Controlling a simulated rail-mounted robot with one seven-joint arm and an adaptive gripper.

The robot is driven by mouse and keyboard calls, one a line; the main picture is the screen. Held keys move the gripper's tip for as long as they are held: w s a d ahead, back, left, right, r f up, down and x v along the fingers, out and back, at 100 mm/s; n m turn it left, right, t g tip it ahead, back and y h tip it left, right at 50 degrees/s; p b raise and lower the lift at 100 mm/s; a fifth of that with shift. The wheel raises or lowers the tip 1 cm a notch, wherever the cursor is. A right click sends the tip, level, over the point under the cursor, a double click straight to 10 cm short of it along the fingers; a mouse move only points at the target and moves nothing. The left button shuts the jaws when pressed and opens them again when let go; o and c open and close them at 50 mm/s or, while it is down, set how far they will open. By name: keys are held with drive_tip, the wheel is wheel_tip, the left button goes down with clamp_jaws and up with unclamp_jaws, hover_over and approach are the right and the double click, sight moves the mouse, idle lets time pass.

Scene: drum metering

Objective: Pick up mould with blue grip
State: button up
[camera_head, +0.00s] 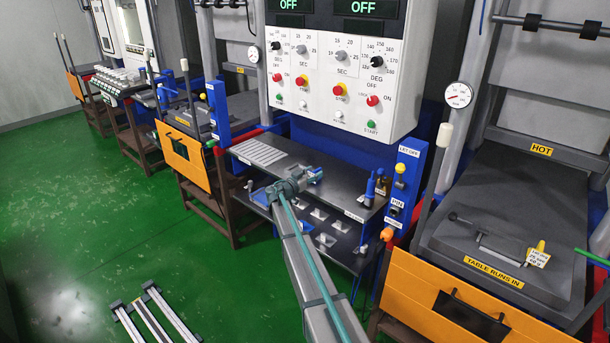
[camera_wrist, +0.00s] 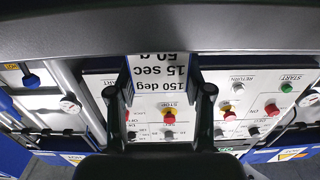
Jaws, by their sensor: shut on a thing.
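My gripper (camera_head: 308,176) is over the dark bench at the middle in the head view, small and partly hidden by my arm. In the wrist view its two black fingers (camera_wrist: 160,92) close on the blue-edged grip (camera_wrist: 127,76) of the mould. A white tag with upside-down text, "150 deg, 15 sec, 50 g" (camera_wrist: 160,70), lies between the fingers. A wide grey bar (camera_wrist: 160,32), seemingly the mould's body, crosses the top of the wrist view. I cannot make out the mould's outline in the head view.
A white control panel (camera_head: 345,62) with knobs and buttons stands behind the bench (camera_head: 345,188). To the right, a press table (camera_head: 545,215) carries a yellow grip with a tag (camera_head: 538,254). Orange-fronted press (camera_head: 185,155) at left. Rails (camera_head: 150,315) lie on the clear green floor.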

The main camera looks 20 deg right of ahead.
clamp_jaws()
drive_tip(key=shift+r, duration=0.1)
